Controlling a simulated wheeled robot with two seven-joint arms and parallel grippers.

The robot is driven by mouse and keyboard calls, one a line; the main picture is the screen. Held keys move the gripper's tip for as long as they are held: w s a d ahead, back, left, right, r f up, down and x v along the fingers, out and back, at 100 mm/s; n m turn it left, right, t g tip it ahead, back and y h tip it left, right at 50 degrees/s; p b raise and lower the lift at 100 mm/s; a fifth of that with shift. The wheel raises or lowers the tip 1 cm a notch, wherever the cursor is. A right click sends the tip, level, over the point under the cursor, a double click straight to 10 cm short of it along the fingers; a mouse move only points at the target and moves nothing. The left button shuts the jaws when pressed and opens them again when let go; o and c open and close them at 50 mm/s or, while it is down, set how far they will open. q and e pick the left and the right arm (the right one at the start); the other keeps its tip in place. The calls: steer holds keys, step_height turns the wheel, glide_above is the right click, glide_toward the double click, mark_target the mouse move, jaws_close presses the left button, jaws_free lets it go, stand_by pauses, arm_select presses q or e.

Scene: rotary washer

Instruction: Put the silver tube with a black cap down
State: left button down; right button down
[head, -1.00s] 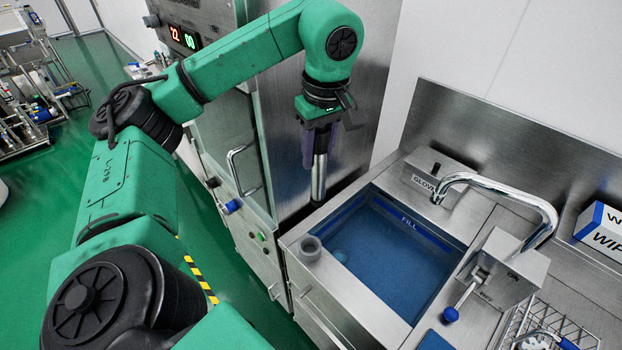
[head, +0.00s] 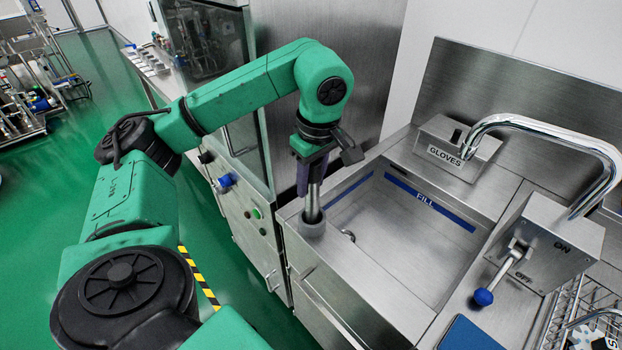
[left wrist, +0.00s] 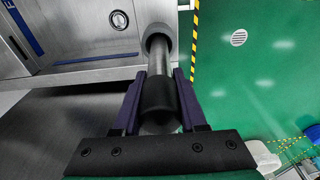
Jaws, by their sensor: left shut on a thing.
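My left gripper (head: 311,170) is shut on the silver tube (head: 313,196) and holds it nearly upright at the sink's left corner. The tube's lower end is at the mouth of a round grey holder (head: 312,226) and appears to be inside it. In the left wrist view the tube's black cap (left wrist: 159,96) is between the two purple fingers, and the silver shaft (left wrist: 158,63) runs into the grey holder (left wrist: 158,36). How deep the tube sits is hidden. My right gripper is not in view.
The steel sink basin (head: 400,240) looks empty, with a drain near the holder. A curved faucet (head: 545,120), a GLOVES box (head: 450,150) and a blue-knobbed lever (head: 484,296) are to the right. A steel cabinet (head: 250,215) stands close behind my left arm.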

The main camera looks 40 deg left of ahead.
arm_select(q)
steer(key=shift+f, duration=0.4)
steer(key=shift+c, duration=2.3)
jaws_free()
steer(key=r+p, duration=0.2)
steer(key=r, duration=0.2)
steer(key=d+r+p, duration=0.1)
steer(key=r+p, duration=0.2)
steer(key=r, duration=0.1)
steer(key=r+p, duration=0.2)
steer(key=r, duration=0.2)
steer(key=shift+s+d+r, duration=0.15)
steer(key=shift+d+r, duration=0.05)
steer(key=shift+r, duration=0.1)
steer(key=shift+f, duration=0.1)
